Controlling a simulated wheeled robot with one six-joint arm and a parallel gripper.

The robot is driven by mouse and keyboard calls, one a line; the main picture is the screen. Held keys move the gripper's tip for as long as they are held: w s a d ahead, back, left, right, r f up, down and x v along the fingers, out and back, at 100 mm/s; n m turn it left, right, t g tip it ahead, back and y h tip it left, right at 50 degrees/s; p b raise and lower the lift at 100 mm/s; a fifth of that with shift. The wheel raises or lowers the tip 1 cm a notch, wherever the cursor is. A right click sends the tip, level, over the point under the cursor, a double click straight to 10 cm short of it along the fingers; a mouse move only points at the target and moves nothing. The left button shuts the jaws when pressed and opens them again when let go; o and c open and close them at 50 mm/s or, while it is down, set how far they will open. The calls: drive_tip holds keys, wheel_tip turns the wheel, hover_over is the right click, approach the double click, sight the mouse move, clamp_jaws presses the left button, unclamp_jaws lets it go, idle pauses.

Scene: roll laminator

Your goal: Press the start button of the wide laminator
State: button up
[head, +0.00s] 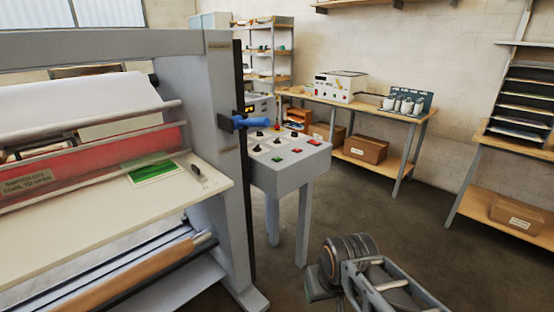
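The wide laminator (213,120) fills the left side, with a white web over a red roller section and a pale feed table. A grey control box (290,178) on legs stands at its right end. On its sloped top are a green button (277,158), two red buttons (305,146) and several black knobs (259,148). Labels there are too small to read. Part of my arm shows at the bottom right, apart from the control box and lower in the picture. I cannot make out my gripper's fingers or whether they hold anything.
A blue-handled lever (257,121) sticks out from the laminator's end frame beside the control box. A workbench (366,112) with a small white machine (341,86) stands behind. A paper rack (516,100) stands at right. The floor (400,215) between is clear.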

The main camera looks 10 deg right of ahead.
clamp_jaws()
idle(0.3)
idle(1.2)
